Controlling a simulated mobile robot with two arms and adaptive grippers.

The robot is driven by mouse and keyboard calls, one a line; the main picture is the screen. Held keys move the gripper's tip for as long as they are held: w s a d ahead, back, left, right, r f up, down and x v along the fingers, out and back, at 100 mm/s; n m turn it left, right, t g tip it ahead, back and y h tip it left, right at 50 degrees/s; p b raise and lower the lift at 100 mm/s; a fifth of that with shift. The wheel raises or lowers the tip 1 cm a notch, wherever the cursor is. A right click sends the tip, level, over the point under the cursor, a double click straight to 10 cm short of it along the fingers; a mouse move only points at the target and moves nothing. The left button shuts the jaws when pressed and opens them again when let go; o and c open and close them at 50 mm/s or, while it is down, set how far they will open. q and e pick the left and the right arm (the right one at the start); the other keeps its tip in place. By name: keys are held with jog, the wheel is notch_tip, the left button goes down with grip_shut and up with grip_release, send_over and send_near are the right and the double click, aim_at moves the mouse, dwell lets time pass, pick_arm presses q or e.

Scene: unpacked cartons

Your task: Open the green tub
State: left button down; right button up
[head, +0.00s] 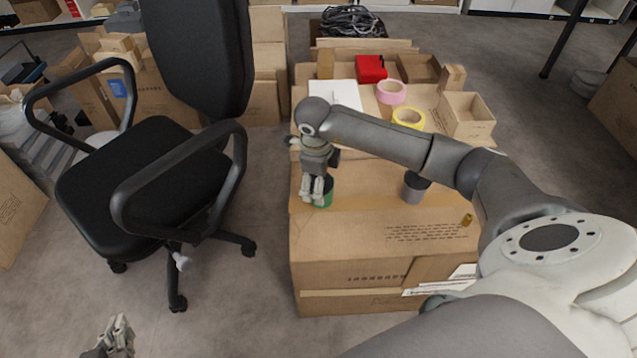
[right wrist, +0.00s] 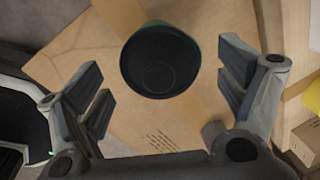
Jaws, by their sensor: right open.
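The green tub (head: 327,193) stands on the big carton near its left edge, partly hidden by my right gripper (head: 318,188). In the right wrist view I look down on the tub's dark round top (right wrist: 160,60), with a sliver of green along its side. My right gripper's fingers (right wrist: 163,88) are spread wide, one on each side of the tub, with visible gaps and nothing held. My left gripper (head: 118,337) is low at the bottom left of the head view, away from the carton; its finger gap is unclear.
A grey tub with a dark top (head: 413,188) stands right of the green tub. A small brass-coloured item (head: 466,220) lies near the carton's right side. Yellow tape (head: 408,118), pink tape (head: 391,92) and a red box (head: 371,68) sit behind. A black office chair (head: 150,165) stands left.

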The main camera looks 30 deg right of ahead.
jog(key=shift+f, duration=0.15)
pick_arm(q)
jog(key=shift+w+r, duration=0.1)
jog(key=shift+r, duration=0.05)
pick_arm(e)
jog(key=c, duration=0.8)
